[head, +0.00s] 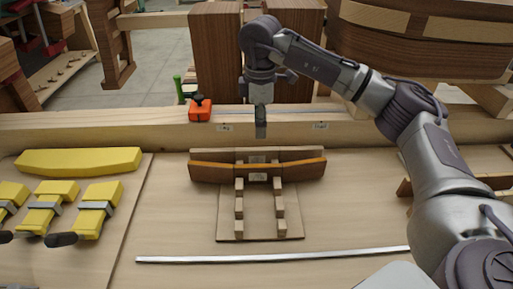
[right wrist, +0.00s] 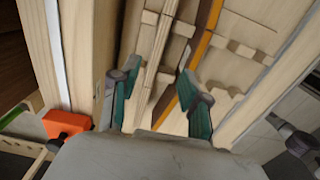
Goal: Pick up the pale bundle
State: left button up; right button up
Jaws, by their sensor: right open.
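The pale bundle (head: 228,154) is a stack of thin, light wood strips on edge, behind a brown and orange curved strip (head: 257,176) on a slotted wooden rack (head: 260,213). My right gripper (head: 261,128) points down just above and behind the bundle's middle. In the right wrist view, the open fingers of this gripper (right wrist: 159,80) have the pale bundle (right wrist: 158,55) between them in the picture, not visibly gripped. The brown and orange strip (right wrist: 205,35) lies close by the right finger. My left gripper does not show.
A raised wooden ledge (head: 120,125) runs behind the rack, with an orange block (head: 200,109) on it. A metal strip (head: 270,257) lies in front. A yellow curved piece (head: 78,160) and several yellow clamps are at left.

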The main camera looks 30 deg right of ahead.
jog(key=p, duration=0.1)
send_over(257, 157)
jog(key=f, duration=0.6)
jog(key=shift+s+d, duration=0.25)
jog(key=shift+d, duration=0.1)
jog(key=shift+w+f, duration=0.1)
jog(key=shift+f, duration=0.25)
jog(key=shift+w+f+p, duration=0.1)
jog(key=shift+f+p, duration=0.15)
jog(key=shift+p, duration=0.05)
jog(key=f, duration=0.1)
jog(key=f+p, duration=0.2)
jog(key=f, duration=0.1)
jog(key=shift+w+a+f, duration=0.1)
jog(key=shift+w+a, duration=0.1)
jog(key=shift+w, duration=0.2)
jog(key=shift+f, duration=0.45)
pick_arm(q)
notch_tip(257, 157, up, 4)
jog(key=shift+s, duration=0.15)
pick_arm(e)
jog(key=shift+c, duration=0.4)
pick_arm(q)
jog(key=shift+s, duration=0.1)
pick_arm(e)
grip_shut()
jog(key=shift+r, duration=0.1)
